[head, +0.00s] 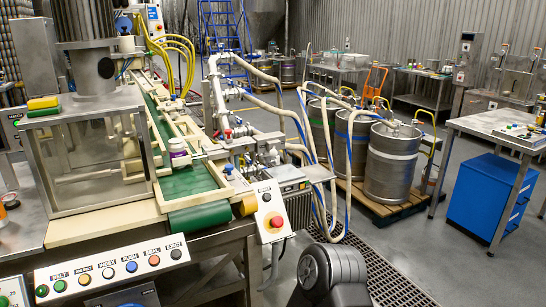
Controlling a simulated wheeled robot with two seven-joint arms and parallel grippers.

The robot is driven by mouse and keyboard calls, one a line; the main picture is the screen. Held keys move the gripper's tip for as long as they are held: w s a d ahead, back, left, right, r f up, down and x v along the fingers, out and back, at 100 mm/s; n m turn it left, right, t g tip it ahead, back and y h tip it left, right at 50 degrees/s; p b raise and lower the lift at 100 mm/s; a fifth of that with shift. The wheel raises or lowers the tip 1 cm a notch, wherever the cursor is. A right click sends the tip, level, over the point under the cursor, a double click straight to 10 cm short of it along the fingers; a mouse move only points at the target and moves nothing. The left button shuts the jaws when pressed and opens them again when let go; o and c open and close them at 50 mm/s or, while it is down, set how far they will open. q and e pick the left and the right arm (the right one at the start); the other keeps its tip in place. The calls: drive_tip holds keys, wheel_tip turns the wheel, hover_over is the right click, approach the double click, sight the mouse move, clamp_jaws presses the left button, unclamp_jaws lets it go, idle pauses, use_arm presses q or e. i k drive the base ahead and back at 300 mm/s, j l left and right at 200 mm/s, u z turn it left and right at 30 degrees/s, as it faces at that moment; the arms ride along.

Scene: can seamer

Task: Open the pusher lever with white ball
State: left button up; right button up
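The can seamer (90,160) stands at the left, with a clear-walled housing and a green conveyor belt (190,182). A small white and purple can (178,147) is on the belt beside the cream guide rails. A metal valve and cylinder assembly (245,145) sits just right of the belt, with a small red knob (228,133) on it. I cannot clearly make out a lever with a white ball among these small parts, nor its position. Neither of my grippers is in view.
A button panel (110,270) is at the front left; a second panel with a red button (271,217) is at the belt's end. Steel kegs (391,165) stand on a wooden pallet (382,207). A blue cabinet (487,200) is under the right table.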

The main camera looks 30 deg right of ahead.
sight(273, 152)
drive_tip(key=l+u, duration=0.15)
drive_tip(key=u, duration=0.35)
drive_tip(key=l+u, duration=0.25)
drive_tip(key=l, duration=0.4)
drive_tip(key=l+u, duration=0.2)
drive_tip(key=l, duration=0.45)
drive_tip(key=k+l+u, duration=0.25)
drive_tip(key=l, duration=0.4)
drive_tip(key=k+l, duration=0.1)
drive_tip(key=l, duration=0.45)
drive_tip(key=k+l, duration=0.1)
drive_tip(key=l, duration=0.45)
drive_tip(key=k+l, duration=0.1)
drive_tip(key=l, duration=0.45)
